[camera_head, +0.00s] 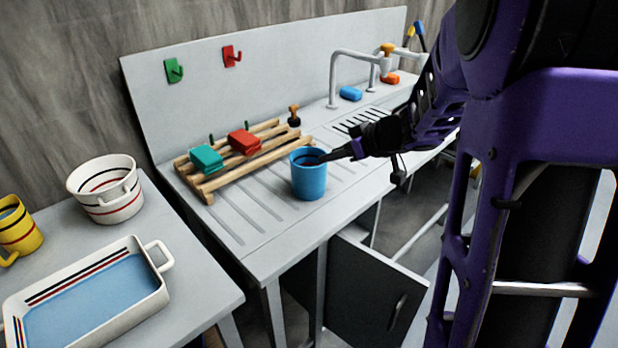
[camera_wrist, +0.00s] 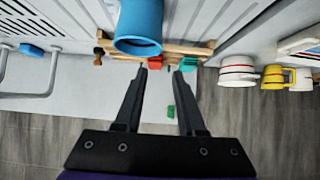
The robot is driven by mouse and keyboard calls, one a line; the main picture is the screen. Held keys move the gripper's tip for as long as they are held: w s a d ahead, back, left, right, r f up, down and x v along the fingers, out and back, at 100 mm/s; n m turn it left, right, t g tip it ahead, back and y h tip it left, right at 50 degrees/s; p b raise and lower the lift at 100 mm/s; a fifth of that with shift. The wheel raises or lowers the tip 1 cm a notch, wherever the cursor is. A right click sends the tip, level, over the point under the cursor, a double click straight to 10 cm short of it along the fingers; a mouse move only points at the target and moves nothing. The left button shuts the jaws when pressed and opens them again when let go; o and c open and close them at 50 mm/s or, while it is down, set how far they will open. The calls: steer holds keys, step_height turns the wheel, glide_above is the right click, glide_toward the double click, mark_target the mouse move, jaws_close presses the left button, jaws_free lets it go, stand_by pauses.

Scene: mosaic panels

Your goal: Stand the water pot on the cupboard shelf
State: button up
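A blue pot (camera_head: 308,181), which I take to be the water pot, stands upright on the grooved drainboard. It also shows in the wrist view (camera_wrist: 138,22), at the top, just beyond and left of the fingertips. My gripper (camera_head: 334,155) is at its rim on the right in the head view; I cannot tell whether it touches. In the wrist view my gripper (camera_wrist: 161,72) has its two fingers apart with nothing between them. Below the counter is a cupboard with a dark grey door (camera_head: 372,290) swung open. The cupboard shelf is not clearly visible.
A wooden rack (camera_head: 222,182) with red and green blocks lies behind the pot. The sink tap (camera_head: 334,80) stands at the back right. A side table on the left bears a striped white pot (camera_head: 106,190), a yellow mug (camera_head: 17,232) and a tray (camera_head: 150,305).

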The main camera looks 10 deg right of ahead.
mark_target(309, 174)
steer(key=x, duration=1.5)
steer(key=shift+r, duration=0.1)
jaws_close()
stand_by(0.9)
